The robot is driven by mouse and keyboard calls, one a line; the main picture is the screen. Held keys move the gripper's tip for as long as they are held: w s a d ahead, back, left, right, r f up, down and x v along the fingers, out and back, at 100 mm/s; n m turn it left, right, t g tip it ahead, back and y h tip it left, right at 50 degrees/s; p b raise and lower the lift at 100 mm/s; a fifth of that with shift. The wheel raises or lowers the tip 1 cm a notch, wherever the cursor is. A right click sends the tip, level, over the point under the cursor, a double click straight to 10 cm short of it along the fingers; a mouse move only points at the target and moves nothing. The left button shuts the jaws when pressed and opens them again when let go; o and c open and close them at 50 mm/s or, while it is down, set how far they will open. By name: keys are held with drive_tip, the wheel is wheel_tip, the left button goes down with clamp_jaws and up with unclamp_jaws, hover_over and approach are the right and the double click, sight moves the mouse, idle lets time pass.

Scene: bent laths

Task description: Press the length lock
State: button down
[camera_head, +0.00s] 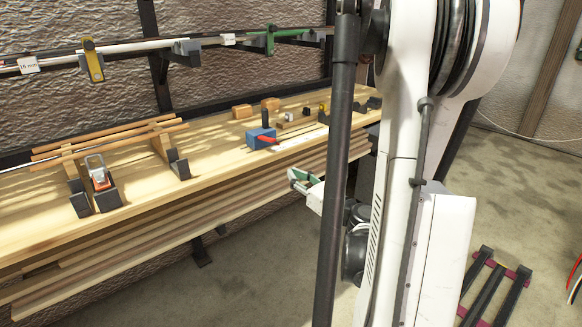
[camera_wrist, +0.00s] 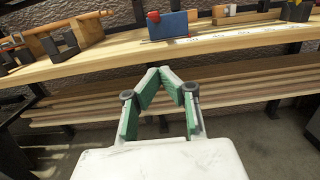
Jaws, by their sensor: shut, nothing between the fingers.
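A blue block (camera_head: 259,138) with a red lever-like part (camera_head: 268,139) sits on the wooden bench, beside a pale graduated strip (camera_head: 300,139). No label marks the length lock; this red part may be it, but I cannot tell for sure. In the wrist view the blue block (camera_wrist: 174,25) and red part (camera_wrist: 153,16) are at the top centre, beyond my fingertips. My gripper (camera_wrist: 170,71) has green-padded fingers that meet at the tips with nothing between them. In the head view my gripper (camera_head: 297,178) is in front of the bench edge, apart from the block.
The bench (camera_head: 215,165) has stacked boards (camera_head: 130,255) under its front edge. An orange-and-grey clamp (camera_head: 99,172) and wooden laths on supports (camera_head: 110,135) stand at left. A rail with a yellow clamp (camera_head: 93,60) runs above. The floor before the bench is open.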

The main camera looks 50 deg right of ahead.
sight(266, 139)
drive_tip(key=w, duration=0.5)
drive_tip(key=w+b, duration=0.1)
drive_tip(key=w, duration=0.2)
drive_tip(key=shift+d+r, duration=0.2)
drive_tip(key=shift+d, duration=0.2)
drive_tip(key=shift+w+d+r, duration=0.1)
drive_tip(key=shift+w+r, duration=0.1)
drive_tip(key=shift+r, duration=0.8)
drive_tip(key=shift+w+r, duration=0.25)
drive_tip(key=shift+r, duration=0.8)
drive_tip(key=shift+d+r, duration=0.1)
